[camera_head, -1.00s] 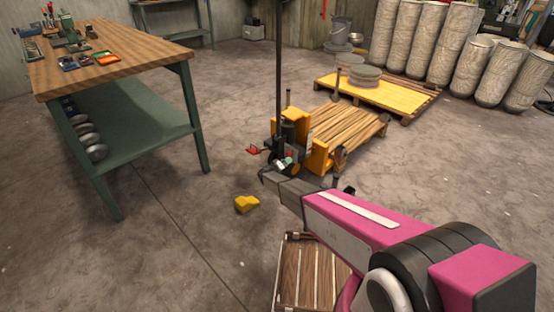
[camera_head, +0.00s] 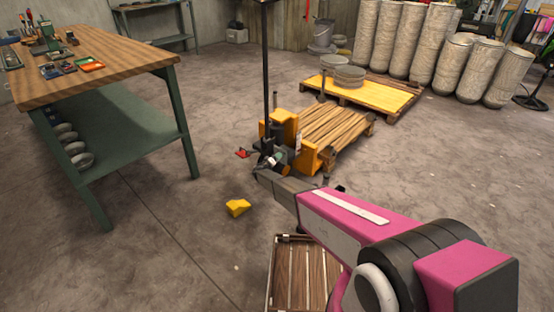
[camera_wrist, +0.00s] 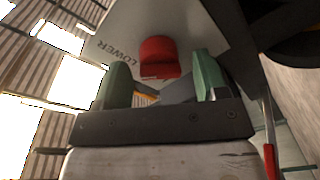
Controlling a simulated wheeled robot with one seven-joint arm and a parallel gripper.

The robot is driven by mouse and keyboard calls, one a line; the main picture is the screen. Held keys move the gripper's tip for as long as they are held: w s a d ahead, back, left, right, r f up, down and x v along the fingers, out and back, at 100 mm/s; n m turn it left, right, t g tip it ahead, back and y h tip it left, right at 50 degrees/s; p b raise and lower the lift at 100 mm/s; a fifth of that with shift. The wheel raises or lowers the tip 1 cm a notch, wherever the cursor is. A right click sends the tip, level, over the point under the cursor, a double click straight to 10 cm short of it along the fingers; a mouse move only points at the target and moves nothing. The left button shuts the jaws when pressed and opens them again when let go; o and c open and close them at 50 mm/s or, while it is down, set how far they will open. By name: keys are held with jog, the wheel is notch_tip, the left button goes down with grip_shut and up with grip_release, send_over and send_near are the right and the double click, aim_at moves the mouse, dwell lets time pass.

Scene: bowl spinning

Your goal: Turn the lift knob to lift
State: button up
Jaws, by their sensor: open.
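The lift knob (camera_wrist: 158,57) is red and sits on a grey plate (camera_wrist: 130,30) marked "LOWER" in the wrist view. My gripper (camera_wrist: 158,85) is open, with one green finger on each side below the knob. The knob shows between and just beyond the fingertips; I cannot tell whether they touch it. In the head view my gripper (camera_head: 268,164) is at the base of the orange pallet jack (camera_head: 306,158), beside its black handle post (camera_head: 266,80). The knob cannot be made out in the head view.
A wooden pallet (camera_head: 335,125) lies on the jack's forks. A red pedal-like part (camera_head: 242,153) and a yellow wedge (camera_head: 237,207) are near the floor to the left. A workbench (camera_head: 90,65) stands at left. A wooden crate (camera_head: 300,280) is in front.

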jog(key=shift+w+d, duration=0.25)
jog(key=shift+w, duration=0.15)
jog(key=c, duration=0.9)
